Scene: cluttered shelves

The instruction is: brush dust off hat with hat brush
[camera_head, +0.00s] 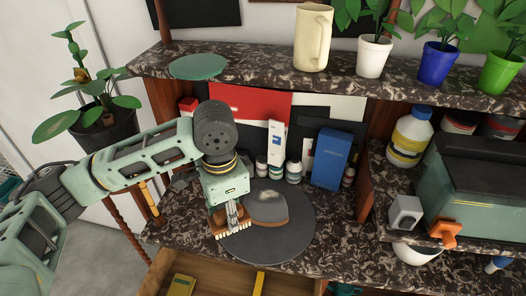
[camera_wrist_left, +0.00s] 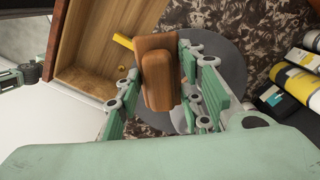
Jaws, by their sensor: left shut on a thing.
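The hat (camera_head: 276,240) is grey, with a wide round brim, a raised crown (camera_head: 268,204) and a brown band. It lies flat on the dark marbled counter. My left gripper (camera_head: 232,215) is over the left side of the brim, beside the crown. It is shut on the brown wooden hat brush (camera_wrist_left: 158,75), which sits between the fingers in the left wrist view. Pale bristles show low at the left of the gripper in the head view; I cannot tell whether they touch the brim. Part of the brim is hidden behind the gripper. My right gripper is not in view.
An open wooden drawer (camera_head: 215,272) juts out below the counter. Bottles and a blue box (camera_head: 332,158) stand behind the hat. A green-grey box (camera_head: 475,195) stands at the right. The upper shelf holds a cream jug (camera_head: 312,38) and potted plants.

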